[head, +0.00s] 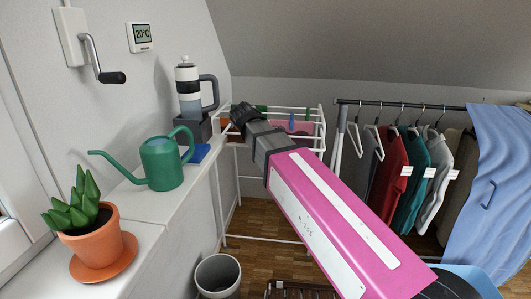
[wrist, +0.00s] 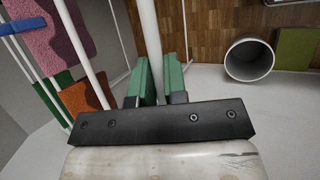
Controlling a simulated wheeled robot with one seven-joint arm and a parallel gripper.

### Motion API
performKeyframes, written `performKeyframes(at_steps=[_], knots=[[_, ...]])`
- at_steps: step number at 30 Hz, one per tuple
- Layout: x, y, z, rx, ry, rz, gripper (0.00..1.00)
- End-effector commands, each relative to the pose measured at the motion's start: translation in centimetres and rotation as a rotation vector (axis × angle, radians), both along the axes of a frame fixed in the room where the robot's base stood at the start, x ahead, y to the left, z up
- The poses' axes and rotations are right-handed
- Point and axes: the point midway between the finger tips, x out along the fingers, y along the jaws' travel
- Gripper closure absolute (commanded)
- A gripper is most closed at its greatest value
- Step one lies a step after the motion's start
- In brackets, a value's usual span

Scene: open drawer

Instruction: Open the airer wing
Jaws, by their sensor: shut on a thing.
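The white airer (head: 322,120) stands behind the end of my arm in the head view, with white rails and legs. My gripper (wrist: 157,80) has green finger pads and is shut on a white airer bar (wrist: 149,30), which runs between the pads in the wrist view. In the head view my gripper (head: 241,114) is at the airer's left end, and the arm hides part of the frame. A pink cloth (wrist: 58,28) and an orange cloth (wrist: 86,96) hang on the rails to the left of the held bar.
A grey bin (head: 217,276) stands on the floor below. Clothes hang on a rack (head: 385,103) at right.

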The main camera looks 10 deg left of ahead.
Motion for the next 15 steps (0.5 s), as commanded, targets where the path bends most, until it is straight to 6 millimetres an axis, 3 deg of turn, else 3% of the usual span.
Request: performKeyframes(at_steps=[13,14,15], knots=[[0.12,-0.06,0.32,-0.003,-0.005,-0.001,1.0],[0.13,-0.06,0.33,-0.003,-0.005,-0.001,0.78],[0.12,-0.05,0.32,-0.002,-0.005,-0.001,0.65]])
